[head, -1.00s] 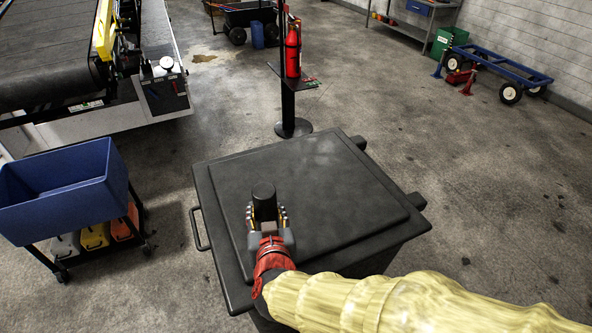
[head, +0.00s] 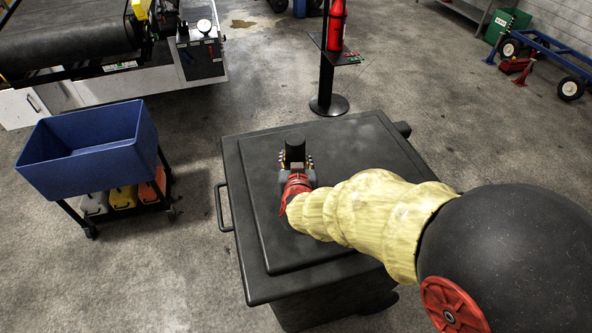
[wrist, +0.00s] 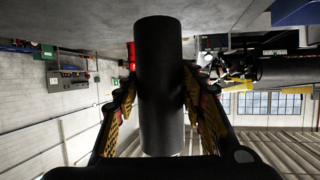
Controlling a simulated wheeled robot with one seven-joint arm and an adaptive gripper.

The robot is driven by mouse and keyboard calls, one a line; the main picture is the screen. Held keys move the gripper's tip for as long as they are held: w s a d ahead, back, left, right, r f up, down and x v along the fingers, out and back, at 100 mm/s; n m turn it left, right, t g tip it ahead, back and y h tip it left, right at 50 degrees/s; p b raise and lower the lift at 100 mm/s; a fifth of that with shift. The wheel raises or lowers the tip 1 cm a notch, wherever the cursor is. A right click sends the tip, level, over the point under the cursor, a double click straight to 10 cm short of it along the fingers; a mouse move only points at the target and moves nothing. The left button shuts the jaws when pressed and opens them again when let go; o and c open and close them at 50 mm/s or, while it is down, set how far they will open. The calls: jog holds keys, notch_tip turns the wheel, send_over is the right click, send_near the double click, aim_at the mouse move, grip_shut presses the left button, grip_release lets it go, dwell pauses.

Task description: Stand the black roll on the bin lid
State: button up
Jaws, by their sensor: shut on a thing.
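The black roll (head: 295,148) is upright in my gripper (head: 296,164), over the left part of the bin lid (head: 340,190) in the head view. In the wrist view the roll (wrist: 160,85) runs lengthwise between the two yellow-and-black fingers (wrist: 160,100), which are shut on its sides. The dark bin lid is flat, with a raised panel, and is bare apart from the roll and my gripper. The roll's lower end is hidden by my gripper in the head view, so I cannot tell whether it touches the lid.
A blue tub cart (head: 88,150) stands left of the bin. A post stand with a red fire extinguisher (head: 337,25) stands behind it. The belt loader (head: 70,50) is at the back left. Open concrete floor lies to the right.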

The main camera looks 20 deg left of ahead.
aim_at(295, 160)
jog(key=shift+w+a+f, duration=0.15)
jog(key=shift+w+f, duration=0.35)
jog(key=shift+f, duration=0.1)
jog(key=shift+w+a+f, duration=0.15)
jog(key=shift+w+f, duration=0.3)
jog(key=shift+f, duration=0.1)
jog(key=f, duration=0.1)
jog(key=f+b, duration=0.1)
jog(key=f, duration=0.1)
jog(key=shift+w+a+f, duration=0.1)
jog(key=shift+w+f, duration=0.15)
jog(key=shift+r, duration=0.1)
jog(key=o, duration=1.4)
jog(key=shift+f, duration=0.25)
jog(key=shift+s+r, duration=0.35)
jog(key=p+v, duration=0.1)
jog(key=v, duration=1)
jog(key=shift+s, duration=0.2)
